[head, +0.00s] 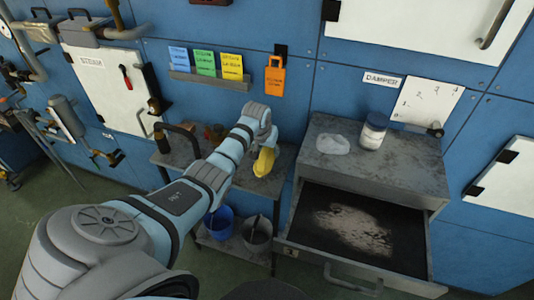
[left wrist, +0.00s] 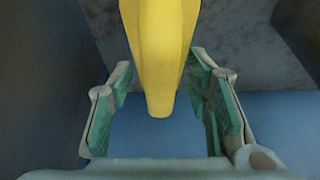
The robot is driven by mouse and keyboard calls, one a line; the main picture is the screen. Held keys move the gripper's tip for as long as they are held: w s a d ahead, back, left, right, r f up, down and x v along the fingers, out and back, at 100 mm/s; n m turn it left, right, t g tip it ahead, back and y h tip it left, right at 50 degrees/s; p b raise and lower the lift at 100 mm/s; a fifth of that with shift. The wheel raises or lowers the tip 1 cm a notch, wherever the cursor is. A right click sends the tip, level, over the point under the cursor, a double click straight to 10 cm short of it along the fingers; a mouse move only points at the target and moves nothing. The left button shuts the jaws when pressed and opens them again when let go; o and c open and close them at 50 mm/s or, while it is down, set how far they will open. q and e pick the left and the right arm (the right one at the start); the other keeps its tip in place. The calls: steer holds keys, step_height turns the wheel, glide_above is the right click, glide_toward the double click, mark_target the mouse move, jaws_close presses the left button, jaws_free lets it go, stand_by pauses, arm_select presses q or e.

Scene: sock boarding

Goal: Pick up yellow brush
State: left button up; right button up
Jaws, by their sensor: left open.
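The yellow brush (head: 264,162) is at the right part of a small grey shelf top in the head view. In the left wrist view the yellow brush (left wrist: 160,50) shows as a smooth tapering handle, coming down from the top edge to a blunt end. My left gripper (left wrist: 162,92) is open, with one green-padded finger on each side of the handle and visible gaps to both. In the head view my left gripper (head: 267,138) is at the brush, its fingers mostly hidden by the wrist. My right gripper is not in view.
The grey shelf (head: 262,185) also bears dark items at its left. A blue bucket (head: 219,224) and a grey bucket (head: 257,236) stand below. On the right, a cabinet with an open drawer (head: 340,280) juts out; a jar (head: 373,131) stands on top.

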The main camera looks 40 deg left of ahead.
arm_select(q)
steer(key=shift+r, duration=0.15)
jaws_close()
step_height(320, 180, up, 10)
steer(key=shift+p, duration=0.65)
